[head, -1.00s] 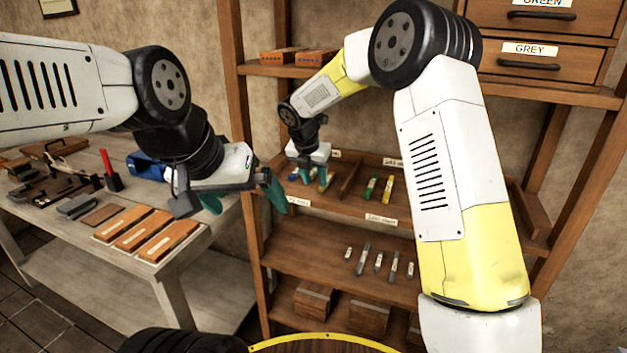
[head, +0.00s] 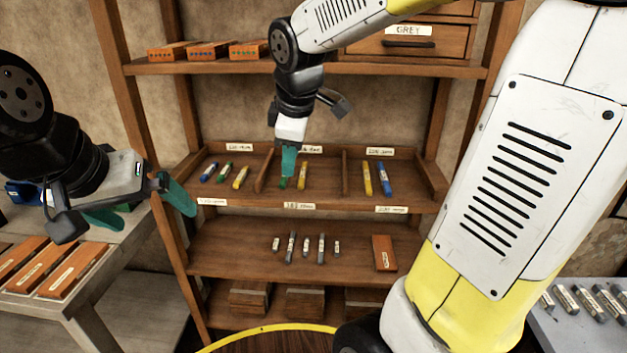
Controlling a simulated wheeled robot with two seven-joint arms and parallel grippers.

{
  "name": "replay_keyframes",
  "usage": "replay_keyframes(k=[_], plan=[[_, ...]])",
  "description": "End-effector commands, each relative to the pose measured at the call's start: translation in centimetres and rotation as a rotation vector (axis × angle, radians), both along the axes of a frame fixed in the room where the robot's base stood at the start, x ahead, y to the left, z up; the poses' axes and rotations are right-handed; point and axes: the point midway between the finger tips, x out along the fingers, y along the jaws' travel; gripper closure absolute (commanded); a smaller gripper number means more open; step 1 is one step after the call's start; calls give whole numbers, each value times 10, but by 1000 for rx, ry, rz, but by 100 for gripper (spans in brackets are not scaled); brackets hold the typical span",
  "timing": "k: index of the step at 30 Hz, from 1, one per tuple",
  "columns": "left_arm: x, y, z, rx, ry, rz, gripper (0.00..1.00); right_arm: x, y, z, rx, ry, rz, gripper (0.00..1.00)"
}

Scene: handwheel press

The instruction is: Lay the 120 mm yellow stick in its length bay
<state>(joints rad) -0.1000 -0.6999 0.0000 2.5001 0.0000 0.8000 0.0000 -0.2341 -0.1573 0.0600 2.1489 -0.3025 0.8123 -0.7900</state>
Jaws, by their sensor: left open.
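Three yellow sticks lie on the divided shelf: one in the left bay (head: 240,177), one in the middle bay (head: 302,176), one in the right bay (head: 367,179). I cannot tell by size or label which is the 120 mm one. Blue and green sticks lie beside the left one, a green stick beside the middle one, and a blue stick beside the right one. My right gripper (head: 288,162) points down in front of the middle bay, partly covering its green stick; its finger gap is hidden. My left gripper (head: 140,208) is open and empty, left of the shelf.
Upright dividers (head: 344,172) separate the bays. The shelf below holds several grey sticks (head: 306,247) and an orange-brown block (head: 384,252). A workbench (head: 110,258) with orange boxes stands left. More grey sticks lie on a pale surface (head: 590,335) at lower right.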

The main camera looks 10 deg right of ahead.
Motion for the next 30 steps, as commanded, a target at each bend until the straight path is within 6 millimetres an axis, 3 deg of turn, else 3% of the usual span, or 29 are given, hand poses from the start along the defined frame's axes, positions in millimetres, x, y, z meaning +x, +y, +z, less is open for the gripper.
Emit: replay_keyframes(k=[1, 6, 12, 23, 30], plan=[[0, 0, 0, 0, 0, 0, 0, -24, -13, 8, 83, -14, -142, 63], [0, 0, 0, 0, 0, 0, 0, -91, -35, 12, 385, -18, -606, 63], [0, 0, 0, 0, 0, 0, 0, -135, -41, 6, 620, -1, -932, 63], [0, 0, 0, 0, 0, 0, 0, -144, -40, 3, 679, 9, -1012, 63], [0, 0, 0, 0, 0, 0, 0, -144, -40, 4, 678, 9, -1011, 16]])
